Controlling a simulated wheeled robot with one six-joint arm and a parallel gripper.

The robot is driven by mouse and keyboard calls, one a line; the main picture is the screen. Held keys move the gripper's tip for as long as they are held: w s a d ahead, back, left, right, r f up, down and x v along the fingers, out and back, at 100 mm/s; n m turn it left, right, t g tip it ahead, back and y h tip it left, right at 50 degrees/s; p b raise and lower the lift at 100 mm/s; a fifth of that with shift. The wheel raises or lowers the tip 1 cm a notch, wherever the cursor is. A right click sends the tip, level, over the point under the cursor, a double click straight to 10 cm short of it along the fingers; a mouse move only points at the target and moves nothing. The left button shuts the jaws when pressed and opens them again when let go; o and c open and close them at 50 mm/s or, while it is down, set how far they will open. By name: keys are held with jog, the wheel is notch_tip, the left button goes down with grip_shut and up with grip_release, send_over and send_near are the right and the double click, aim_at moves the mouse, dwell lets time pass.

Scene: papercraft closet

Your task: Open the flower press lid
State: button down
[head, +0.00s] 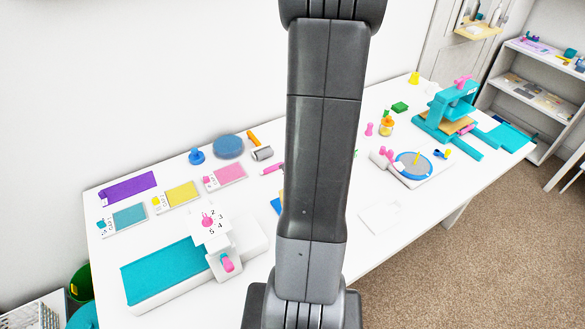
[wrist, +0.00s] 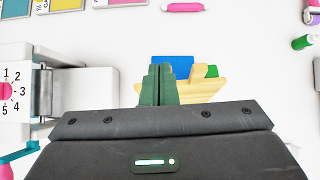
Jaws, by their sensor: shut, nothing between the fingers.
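My gripper (wrist: 160,72) shows in the wrist view as two dark green fingers, shut together and empty. Just beyond and right of the fingertips is a small wooden piece (wrist: 205,90) with a blue panel (wrist: 173,67) and a green part; the fingers hide some of it. In the head view my arm covers most of this piece, and only a blue edge (head: 277,206) shows. A teal press frame (head: 450,112) with a pink knob (head: 462,82) stands at the table's far right. I cannot tell for sure which of these is the flower press, and no lid is clearly seen.
A white die-cutting machine with a numbered dial (wrist: 7,91) and teal bed (head: 165,272) is on the left. Coloured cards, a blue disc (head: 228,146) and a brayer (head: 261,153) lie behind. A round blue-rimmed device (head: 413,166) is on the right. The table's front middle looks mostly clear.

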jog(key=v, duration=1.4)
jog(key=shift+f, duration=0.2)
jog(key=shift+x, duration=6.8)
jog(key=shift+r, duration=0.1)
